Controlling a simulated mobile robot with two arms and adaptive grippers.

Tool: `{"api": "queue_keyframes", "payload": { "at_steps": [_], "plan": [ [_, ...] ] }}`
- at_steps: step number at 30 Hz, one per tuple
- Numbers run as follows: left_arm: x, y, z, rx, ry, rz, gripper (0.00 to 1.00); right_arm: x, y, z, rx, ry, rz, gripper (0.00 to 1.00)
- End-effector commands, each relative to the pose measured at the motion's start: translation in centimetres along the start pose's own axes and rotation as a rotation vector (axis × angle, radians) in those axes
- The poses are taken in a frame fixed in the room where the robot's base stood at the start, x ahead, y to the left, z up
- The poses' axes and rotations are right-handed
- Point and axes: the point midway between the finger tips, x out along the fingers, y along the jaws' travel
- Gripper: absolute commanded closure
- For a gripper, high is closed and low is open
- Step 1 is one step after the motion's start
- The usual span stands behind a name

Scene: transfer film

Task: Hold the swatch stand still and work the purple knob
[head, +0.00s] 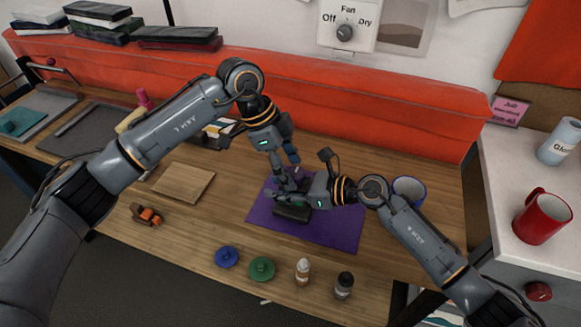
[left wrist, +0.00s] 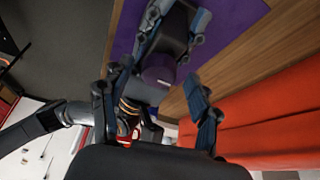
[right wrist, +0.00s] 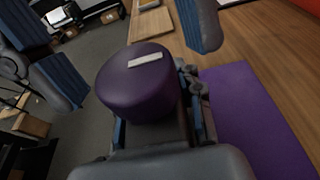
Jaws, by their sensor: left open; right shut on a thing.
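The swatch stand (head: 291,213) is a small dark block on a purple mat (head: 340,229). Its purple knob (right wrist: 140,84) bears a pale bar mark and fills the middle of the right wrist view; it also shows in the left wrist view (left wrist: 160,70). My right gripper (head: 296,199) is shut on the stand's dark body, coming from the right. My left gripper (head: 284,167) is open above the stand. In the right wrist view its blue-padded fingers stand apart on either side of the knob, with gaps. The head view mostly hides the knob behind my grippers.
A blue disc (head: 227,257), a green disc (head: 262,269) and two small bottles (head: 303,271) stand along the table's front. A wooden board (head: 184,183) lies left and a blue-rimmed mug (head: 409,187) stands right, near my right arm. An orange padded bench back (head: 330,113) closes the rear.

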Motion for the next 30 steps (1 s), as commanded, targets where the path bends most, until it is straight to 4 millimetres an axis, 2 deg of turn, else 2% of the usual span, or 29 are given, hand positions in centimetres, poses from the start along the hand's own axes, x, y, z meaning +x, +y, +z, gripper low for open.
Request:
{"api": "queue_keyframes", "payload": {
  "at_steps": [11, 18, 19, 30],
  "plan": [
    [0.55, 0.00, 0.03, 0.000, -0.001, 0.000, 0.41, 0.00, -0.01, 0.10, -0.001, -0.002, 0.000, 1.00],
    [0.53, -0.01, 0.04, 0.000, -0.001, 0.000, 0.89, 0.00, -0.01, 0.10, -0.001, -0.002, 0.000, 1.00],
    [0.53, -0.01, 0.04, 0.000, -0.001, 0.000, 0.93, 0.00, 0.00, 0.11, -0.001, -0.002, 0.000, 1.00],
    [0.48, -0.17, 0.07, 0.057, -0.003, 0.022, 0.93, 0.01, 0.02, 0.11, -0.001, -0.002, 0.001, 1.00]
  ]
}}
